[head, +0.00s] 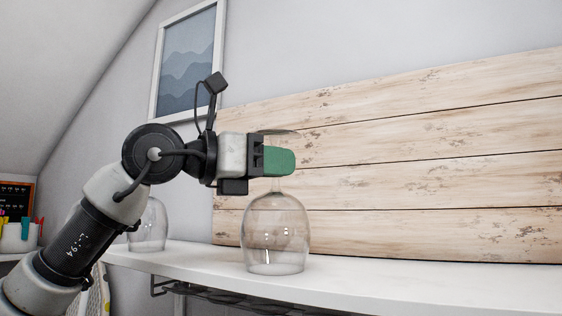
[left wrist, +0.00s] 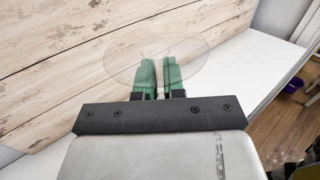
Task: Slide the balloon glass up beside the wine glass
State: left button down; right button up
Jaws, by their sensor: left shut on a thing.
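The balloon glass (head: 275,232) stands upside down on the white shelf, its wide clear bowl downward and its stem and foot upward. My left gripper (head: 280,160) reaches in from the left, and its green fingers are shut on the stem just under the foot. In the left wrist view my gripper (left wrist: 158,78) shows through the clear round foot of the balloon glass (left wrist: 190,50). Another clear upside-down glass, apparently the wine glass (head: 150,228), stands farther left on the shelf, partly hidden behind my left arm. A clear gap separates the two bowls. My right gripper is not in view.
The white shelf (head: 400,292) runs along a wooden plank panel (head: 420,150) and is bare to the right. A dark rack (head: 215,297) hangs under it. A framed picture (head: 187,62) hangs behind; a pen cup (head: 20,237) stands far left.

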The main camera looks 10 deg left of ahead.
pick_arm(q)
jog(key=shift+w+a, duration=0.2)
jog(key=shift+a, duration=0.4)
jog(key=shift+w+a+p, duration=0.3)
jog(key=shift+a+p, duration=0.05)
jog(key=shift+a, duration=0.55)
jog(key=shift+w+a+p, duration=0.25)
jog(key=shift+a+p, duration=0.05)
jog(key=shift+a, duration=0.6)
jog(key=shift+w+a+p, duration=0.25)
jog(key=shift+a+p, duration=0.05)
jog(key=shift+a, duration=0.5)
jog(key=shift+w+a+p, duration=0.25)
jog(key=shift+w+a, duration=0.05)
jog(key=shift+a, duration=0.45)
jog(key=shift+w+a+p, duration=0.25)
jog(key=shift+a+p, duration=0.05)
jog(key=shift+a, duration=0.5)
